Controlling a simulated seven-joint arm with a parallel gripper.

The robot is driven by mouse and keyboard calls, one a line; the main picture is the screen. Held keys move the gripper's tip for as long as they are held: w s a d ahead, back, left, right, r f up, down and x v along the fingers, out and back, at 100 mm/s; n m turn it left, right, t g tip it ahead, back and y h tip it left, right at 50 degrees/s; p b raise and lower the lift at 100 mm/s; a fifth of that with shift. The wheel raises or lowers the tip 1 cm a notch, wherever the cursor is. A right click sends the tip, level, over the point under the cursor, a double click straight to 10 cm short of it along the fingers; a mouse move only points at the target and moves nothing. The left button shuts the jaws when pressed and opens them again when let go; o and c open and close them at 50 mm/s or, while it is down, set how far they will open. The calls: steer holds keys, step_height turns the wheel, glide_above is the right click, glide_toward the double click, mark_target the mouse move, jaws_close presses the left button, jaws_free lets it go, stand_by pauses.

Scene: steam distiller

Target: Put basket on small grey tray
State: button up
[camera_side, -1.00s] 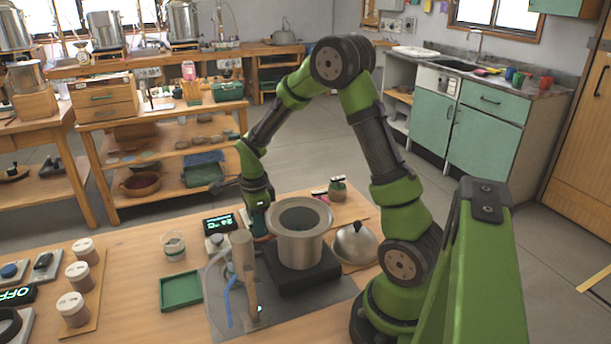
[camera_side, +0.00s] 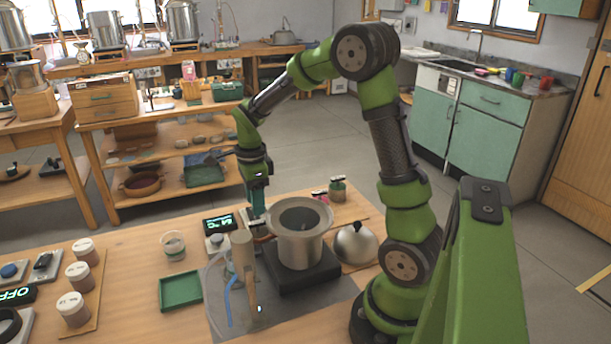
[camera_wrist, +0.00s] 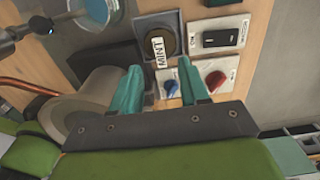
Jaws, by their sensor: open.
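I cannot clearly make out a basket. A dark grey shape fills the mouth of the metal pot (camera_side: 299,250), and I cannot tell whether it is the basket. In the wrist view a grey square base (camera_wrist: 145,24), possibly the small grey tray, holds a round dark lid labelled MINT (camera_wrist: 164,42). My gripper (camera_side: 257,208) points down behind and left of the pot, its lower end partly hidden. The pot's pale side (camera_wrist: 80,115) is left of the fingers.
A blue knob (camera_wrist: 171,87) and a red knob (camera_wrist: 216,80) lie near the fingertips. A shiny domed lid (camera_side: 355,243) is right of the pot. A green tray (camera_side: 180,291) and a clear cup (camera_side: 173,246) are left. A tan upright cylinder (camera_side: 242,258) stands before the pot.

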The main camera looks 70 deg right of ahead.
mark_target(257, 222)
steer(key=s+a+r+n+t, duration=0.3)
steer(key=s+a+r+n, duration=0.1)
steer(key=a+r+n, duration=0.6)
steer(key=s+a+r+n+t+y, duration=0.1)
steer(key=s+a+n+t, duration=0.1)
steer(key=n, duration=0.4)
steer(key=s+a+r+n+t+y, duration=0.1)
steer(key=s+a+n+t, duration=0.1)
steer(key=s+n, duration=0.4)
steer(key=shift+s+a+r+n, duration=0.4)
steer(key=shift+a+n, duration=0.1)
steer(key=shift+a, duration=0.4)
steer(key=shift+o, duration=0.4)
